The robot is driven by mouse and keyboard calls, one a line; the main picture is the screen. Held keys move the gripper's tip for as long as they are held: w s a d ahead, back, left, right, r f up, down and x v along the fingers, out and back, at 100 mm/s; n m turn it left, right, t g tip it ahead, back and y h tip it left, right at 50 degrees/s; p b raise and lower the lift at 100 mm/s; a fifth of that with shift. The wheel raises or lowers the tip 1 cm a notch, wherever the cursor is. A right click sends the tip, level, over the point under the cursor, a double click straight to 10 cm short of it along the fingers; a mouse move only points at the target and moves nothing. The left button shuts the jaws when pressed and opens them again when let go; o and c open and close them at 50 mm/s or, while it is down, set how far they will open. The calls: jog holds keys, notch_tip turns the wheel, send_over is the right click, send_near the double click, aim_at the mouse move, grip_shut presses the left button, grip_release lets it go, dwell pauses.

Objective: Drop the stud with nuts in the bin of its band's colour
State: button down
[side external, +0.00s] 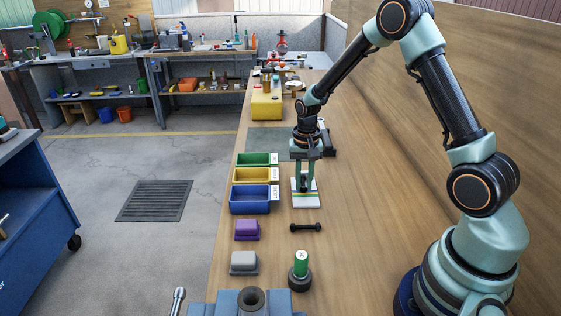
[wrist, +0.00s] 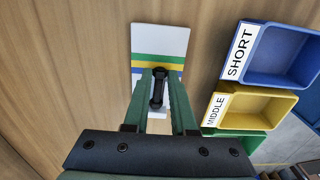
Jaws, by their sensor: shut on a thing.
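My gripper (side external: 306,186) points down over a white card (side external: 306,204) with green, yellow and blue bands. In the wrist view, its fingers are shut on a black stud with nuts (wrist: 158,88), which lies lengthwise between them. The stud's far end overlaps the card (wrist: 160,37) around the blue and yellow bands; I cannot tell whether it touches the card. The blue bin (side external: 249,208), labelled SHORT in the wrist view (wrist: 280,78), the yellow bin (side external: 251,181), labelled MIDDLE, and the green bin (side external: 255,164) stand in a row left of the card.
Another black stud-like piece (side external: 306,227) lies on the bench in front of the card. A purple block (side external: 247,230), a grey block (side external: 244,263), a green-topped cylinder (side external: 301,265) and a blue-grey fixture (side external: 225,303) are nearer. The bench right of the card is clear.

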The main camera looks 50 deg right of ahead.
jog(key=shift+s, duration=0.1)
jog(key=shift+s+a, duration=1)
jog(key=shift+f, duration=0.1)
jog(key=c, duration=0.9)
grip_release()
jog(key=shift+w+r, duration=0.1)
jog(key=shift+r, duration=0.1)
jog(key=shift+r, duration=3.4)
